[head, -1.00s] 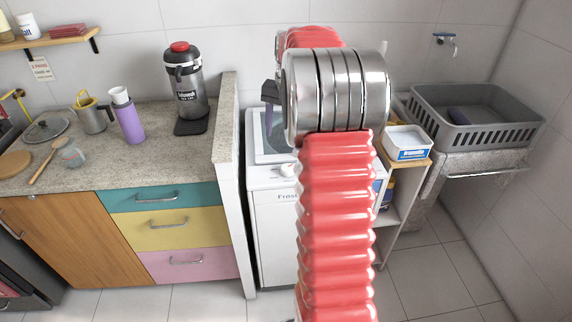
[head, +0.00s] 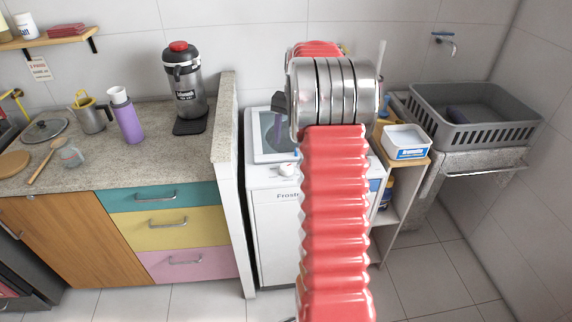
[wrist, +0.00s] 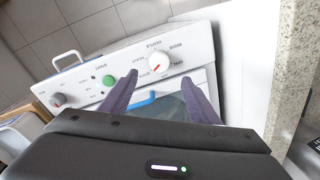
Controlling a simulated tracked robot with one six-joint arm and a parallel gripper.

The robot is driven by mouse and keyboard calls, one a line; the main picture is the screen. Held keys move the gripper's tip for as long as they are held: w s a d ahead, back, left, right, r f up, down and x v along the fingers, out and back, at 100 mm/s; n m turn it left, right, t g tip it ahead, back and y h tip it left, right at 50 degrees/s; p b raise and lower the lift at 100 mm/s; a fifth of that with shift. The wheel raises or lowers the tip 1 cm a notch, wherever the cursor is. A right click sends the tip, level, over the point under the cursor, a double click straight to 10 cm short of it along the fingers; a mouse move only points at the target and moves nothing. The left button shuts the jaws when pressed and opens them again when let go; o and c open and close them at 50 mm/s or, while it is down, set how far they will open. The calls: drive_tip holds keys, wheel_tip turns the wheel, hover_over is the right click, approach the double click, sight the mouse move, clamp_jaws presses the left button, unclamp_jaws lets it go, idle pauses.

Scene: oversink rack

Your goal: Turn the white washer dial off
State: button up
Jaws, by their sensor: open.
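The washer (head: 270,232) is white and stands in the gap right of the counter. Its white dial (wrist: 160,62) has a red pointer mark and printed labels around it in the wrist view. The dial also shows on the washer's top front in the head view (head: 287,170). My gripper (wrist: 160,78) is open and empty, its two purple fingers apart. In the wrist view the dial lies just beyond and between the fingertips; I cannot tell any contact. In the head view my red arm hides much of the washer's right side and part of the gripper.
A green knob (wrist: 109,80) and a grey knob (wrist: 57,99) share the panel. The stone counter end (head: 226,120) borders the washer on the left. A wooden shelf (head: 407,181) with a white box (head: 405,143) stands right.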

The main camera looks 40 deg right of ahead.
sight(286, 166)
drive_tip(key=f, duration=0.7)
drive_tip(key=w+f, duration=0.1)
drive_tip(key=f, duration=0.2)
drive_tip(key=shift+a+f, duration=0.25)
drive_tip(key=shift+f, duration=0.15)
drive_tip(key=shift+c, duration=0.7)
drive_tip(key=c, duration=0.9)
drive_tip(key=shift+a, duration=0.15)
